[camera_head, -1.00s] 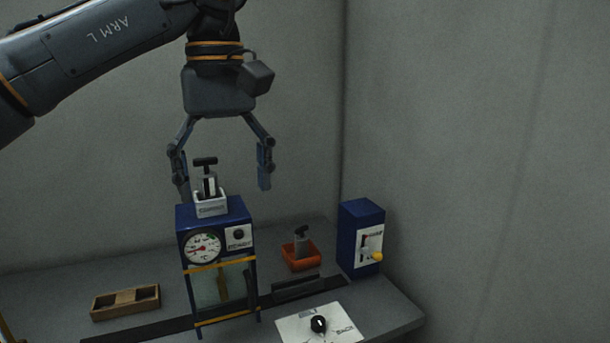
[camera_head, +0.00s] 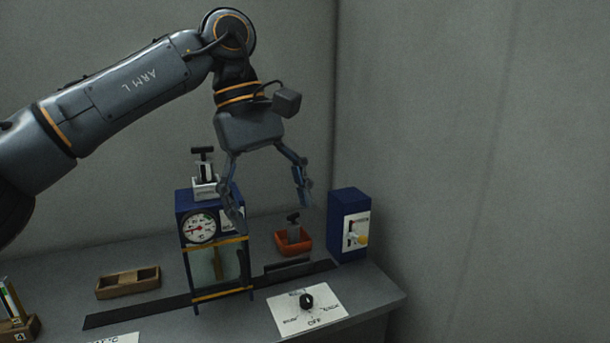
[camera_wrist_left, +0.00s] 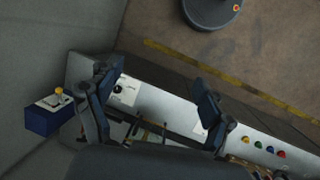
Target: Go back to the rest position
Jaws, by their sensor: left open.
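My left gripper (camera_head: 270,212) is open and empty in the head view, with its fingers pointing down. It hangs in front of the upper right of the blue gauge cabinet (camera_head: 186,240), and one finger covers part of the cabinet's front. I cannot tell whether it touches the cabinet. A white holder (camera_head: 205,190) with a black-handled piece (camera_head: 204,166) stands upright on the cabinet. In the left wrist view the open fingers (camera_wrist_left: 158,80) show nothing between them but bench and floor. My right gripper is in neither view.
An orange tray (camera_head: 280,247) with another handled piece stands right of the cabinet. A blue lever box (camera_head: 341,240) stands at the bench's right end. A white dial plate (camera_head: 290,312) lies in front, and a wooden tray (camera_head: 128,284) at left. Grey walls (camera_head: 470,150) close the back and right.

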